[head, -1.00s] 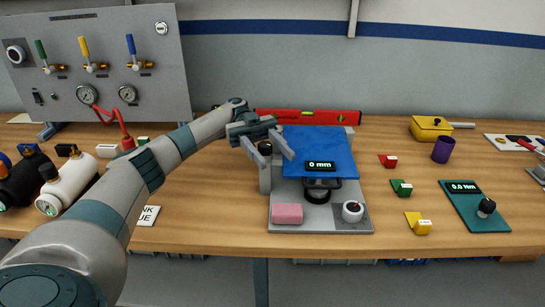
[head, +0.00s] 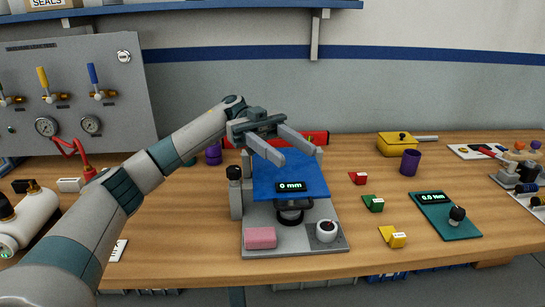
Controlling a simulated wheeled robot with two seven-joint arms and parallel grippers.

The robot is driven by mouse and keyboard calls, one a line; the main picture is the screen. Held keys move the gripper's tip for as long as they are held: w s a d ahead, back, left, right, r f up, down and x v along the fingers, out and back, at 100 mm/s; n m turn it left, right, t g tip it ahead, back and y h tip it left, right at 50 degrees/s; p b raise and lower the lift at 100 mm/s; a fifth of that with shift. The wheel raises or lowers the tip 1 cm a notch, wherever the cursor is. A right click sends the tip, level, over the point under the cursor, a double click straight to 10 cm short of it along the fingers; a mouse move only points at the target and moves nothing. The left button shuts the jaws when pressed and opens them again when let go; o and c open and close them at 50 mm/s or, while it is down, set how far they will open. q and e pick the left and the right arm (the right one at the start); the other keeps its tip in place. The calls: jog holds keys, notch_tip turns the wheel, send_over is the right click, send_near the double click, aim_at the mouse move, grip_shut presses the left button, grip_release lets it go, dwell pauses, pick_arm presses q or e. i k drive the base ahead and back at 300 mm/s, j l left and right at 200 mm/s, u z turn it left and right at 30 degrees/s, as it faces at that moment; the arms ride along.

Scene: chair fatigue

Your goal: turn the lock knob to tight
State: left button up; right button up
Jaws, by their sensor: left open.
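The rig has a grey base (head: 290,243), a tilted blue plate (head: 285,176) and a small display (head: 291,186) reading 0 mm. A black knob (head: 234,173) tops the grey post at the plate's left. A white dial (head: 326,231) with a dark top and red mark sits at the base's front right. Which of these is the lock knob is not labelled legibly. My left gripper (head: 298,157) is open and empty above the back of the blue plate, right of the black knob and apart from it. My right gripper is out of view.
A pink block (head: 260,238) lies on the base's front left. Red (head: 358,178), green (head: 373,203) and yellow (head: 393,237) blocks lie to the right, near a teal panel (head: 447,216). A red level (head: 316,138) lies behind the plate. A valve panel (head: 80,90) stands at left.

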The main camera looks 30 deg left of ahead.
aim_at(234, 172)
jog(key=k+l, duration=0.25)
jog(key=k, duration=0.2)
jog(key=k+l, duration=0.3)
jog(key=k, duration=0.2)
